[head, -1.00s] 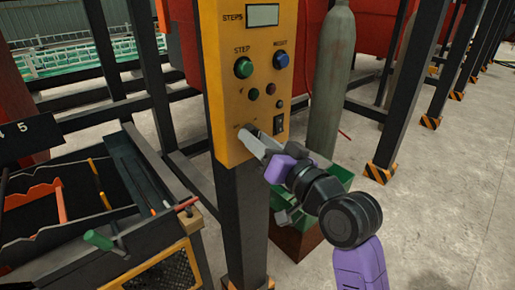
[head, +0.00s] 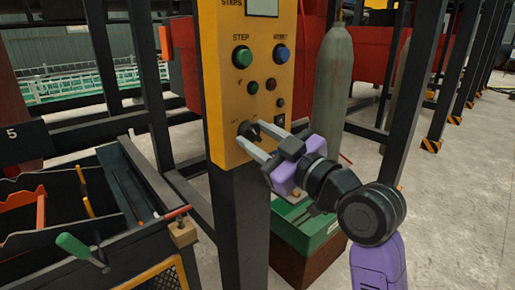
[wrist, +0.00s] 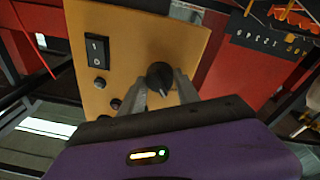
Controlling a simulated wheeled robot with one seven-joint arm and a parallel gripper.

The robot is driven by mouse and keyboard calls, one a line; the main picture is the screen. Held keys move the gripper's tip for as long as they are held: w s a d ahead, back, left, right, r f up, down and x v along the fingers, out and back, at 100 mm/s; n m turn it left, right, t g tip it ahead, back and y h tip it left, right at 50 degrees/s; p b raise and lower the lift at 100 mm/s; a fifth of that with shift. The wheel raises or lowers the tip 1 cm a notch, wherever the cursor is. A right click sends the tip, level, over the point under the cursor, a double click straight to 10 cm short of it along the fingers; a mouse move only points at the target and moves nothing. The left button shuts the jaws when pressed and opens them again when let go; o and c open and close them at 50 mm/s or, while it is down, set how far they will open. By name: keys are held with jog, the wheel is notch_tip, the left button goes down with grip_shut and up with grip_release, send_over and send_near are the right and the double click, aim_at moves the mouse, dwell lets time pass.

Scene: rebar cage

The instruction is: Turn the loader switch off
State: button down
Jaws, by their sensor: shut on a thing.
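The yellow control panel (head: 224,100) stands upright on a dark post. A black rotary knob (head: 248,130) sits low on its left side, and it also shows in the wrist view (wrist: 160,74). My gripper (head: 252,137) is at the panel, with one finger on each side of this knob, shut on it. The fingers partly cover the knob in the head view. A black rocker switch marked 1 and 0 (wrist: 97,52) is apart from the fingers; it shows small in the head view (head: 280,121). I cannot read which control is labelled loader.
A green STEP button (head: 242,57), a blue button (head: 281,54) and smaller buttons are above the knob. A grey gas cylinder (head: 334,85) and a green box (head: 305,226) stand to the right. A tool tray with a green-handled tool (head: 73,246) is at left.

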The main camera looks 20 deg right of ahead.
jog(key=shift+f+n+b, duration=0.1)
jog(key=shift+n+b, duration=0.5)
jog(key=shift+n, duration=0.3)
jog(key=c, duration=0.9)
grip_release()
jog(key=v, duration=0.7)
jog(key=shift+s+d, duration=0.2)
jog(key=shift+s, duration=0.15)
